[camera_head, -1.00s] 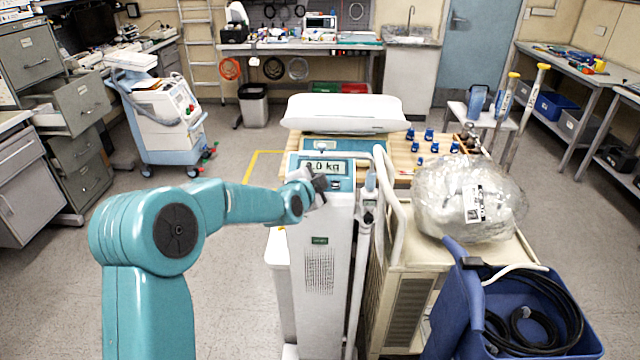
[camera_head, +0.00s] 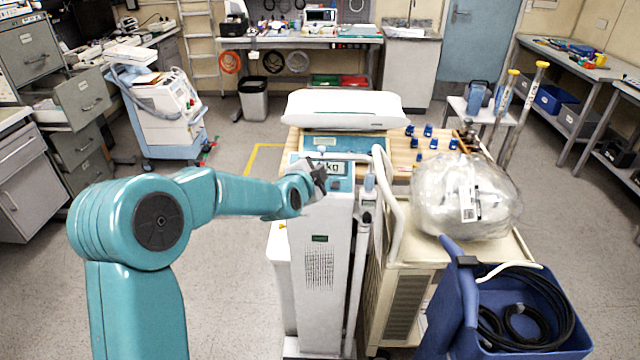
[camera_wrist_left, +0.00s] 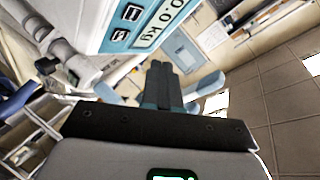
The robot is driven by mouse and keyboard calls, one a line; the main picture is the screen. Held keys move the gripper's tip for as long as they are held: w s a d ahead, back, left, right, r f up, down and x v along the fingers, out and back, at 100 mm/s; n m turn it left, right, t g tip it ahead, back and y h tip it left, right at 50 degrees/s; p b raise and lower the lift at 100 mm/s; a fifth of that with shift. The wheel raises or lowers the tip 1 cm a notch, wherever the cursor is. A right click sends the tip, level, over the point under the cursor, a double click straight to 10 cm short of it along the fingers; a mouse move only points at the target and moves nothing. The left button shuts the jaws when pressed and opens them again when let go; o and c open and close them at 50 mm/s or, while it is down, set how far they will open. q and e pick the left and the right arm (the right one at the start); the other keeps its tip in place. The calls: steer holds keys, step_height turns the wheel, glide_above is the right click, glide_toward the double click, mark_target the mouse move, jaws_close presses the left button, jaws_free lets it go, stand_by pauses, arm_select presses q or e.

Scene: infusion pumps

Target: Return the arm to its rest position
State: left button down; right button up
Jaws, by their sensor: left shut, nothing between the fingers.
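My left arm comes in from the left in the head view, with my left gripper (camera_head: 321,178) in front of the scale's display panel (camera_head: 338,167). The gripper hides part of the reading and holds nothing. In the left wrist view my left gripper's dark fingers (camera_wrist_left: 162,82) are together and empty. The display panel (camera_wrist_left: 148,25) reads 0.0 kg there, just beyond the fingers. Whether the fingers touch the panel I cannot tell. My right gripper is not in view.
The white scale column (camera_head: 321,260) stands below the panel, with a white weighing tray (camera_head: 343,110) behind it. A cart with a plastic-wrapped bundle (camera_head: 440,205) and a blue bin (camera_head: 545,318) with black hose stand to the right. Floor (camera_head: 235,290) is clear left of the column.

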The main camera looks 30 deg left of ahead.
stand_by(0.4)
arm_select(q)
steer(key=s+d+f+m+g+h, duration=0.1)
steer(key=d+f, duration=0.3)
steer(key=f, duration=0.3)
steer(key=s+d+f+g+h, duration=0.1)
steer(key=d+f+g+h, duration=0.1)
steer(key=d+f, duration=0.4)
steer(key=s+d+f+g+h, duration=0.1)
steer(key=s+d+f+g, duration=0.1)
steer(key=s+d+f, duration=0.45)
steer(key=s+d+f+g+h, duration=0.1)
steer(key=s+d+f+g, duration=0.2)
steer(key=f, duration=0.6)
steer(key=s+d+f+n+g, duration=0.2)
steer(key=s+n, duration=0.2)
steer(key=s, duration=0.3)
steer(key=s+d+f+n+g+h, duration=0.1)
steer(key=s+d+f+n, duration=0.1)
steer(key=s, duration=0.6)
steer(key=s+d+f+n+g+h, duration=0.1)
steer(key=s+d+f+n+g, duration=0.1)
steer(key=s, duration=0.6)
steer(key=d+f+n, duration=0.1)
steer(key=d+n, duration=0.1)
steer(key=n, duration=0.1)
steer(key=shift+n+g, duration=0.3)
steer(key=shift+n, duration=0.1)
